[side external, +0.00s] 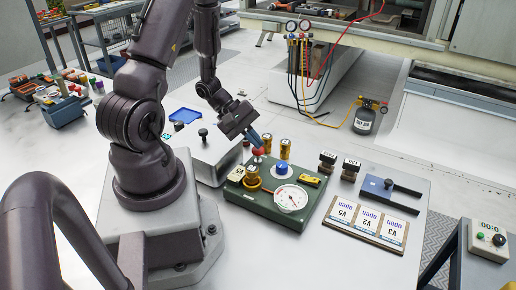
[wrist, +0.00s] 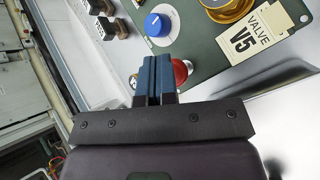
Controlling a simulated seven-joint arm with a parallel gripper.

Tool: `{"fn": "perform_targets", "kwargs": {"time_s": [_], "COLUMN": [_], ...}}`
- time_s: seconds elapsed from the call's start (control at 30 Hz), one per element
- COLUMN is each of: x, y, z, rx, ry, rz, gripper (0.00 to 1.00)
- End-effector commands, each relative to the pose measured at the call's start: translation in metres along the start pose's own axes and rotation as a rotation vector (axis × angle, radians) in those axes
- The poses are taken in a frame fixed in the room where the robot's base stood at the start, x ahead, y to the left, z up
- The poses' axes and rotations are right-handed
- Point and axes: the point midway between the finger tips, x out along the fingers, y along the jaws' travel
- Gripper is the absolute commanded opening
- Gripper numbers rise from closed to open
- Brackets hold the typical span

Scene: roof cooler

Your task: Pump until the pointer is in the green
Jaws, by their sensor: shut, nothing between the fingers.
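A dark green panel (side external: 262,208) lies on the bench and carries a round white gauge (side external: 291,199). The gauge's pointer and colour zones are too small to read surely, and the gauge is out of the wrist view. A red knob (side external: 258,152) stands at the panel's back edge; it also shows in the wrist view (wrist: 181,72), partly behind my fingers. A blue knob (side external: 282,169) on a white disc is close by. My gripper (side external: 262,141) is shut and empty, its blue fingertips together right beside the red knob. I cannot tell whether they touch it.
A brass wheel (side external: 252,176) with a tag reading V5 (wrist: 248,35) and brass cylinders (side external: 267,143) crowd the panel. To the right are stamp-like blocks (side external: 350,169), a blue tool (side external: 378,186) and a board of valve cards (side external: 367,222). A grey box (side external: 207,152) stands left.

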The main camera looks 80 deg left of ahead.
Motion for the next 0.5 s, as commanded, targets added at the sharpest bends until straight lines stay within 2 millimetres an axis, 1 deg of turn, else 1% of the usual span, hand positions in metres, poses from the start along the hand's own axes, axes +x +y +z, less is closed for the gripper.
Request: {"fn": "perform_targets", "kwargs": {"time_s": [0.37,0.5], "x": [-0.0024,-0.0089], "y": [0.0018,0.0073], "z": [0.0013,0.0058], "rx": [0.001,0.004], "ry": [0.000,0.001], "rz": [0.003,0.005], "gripper": [0.00,0.00]}}
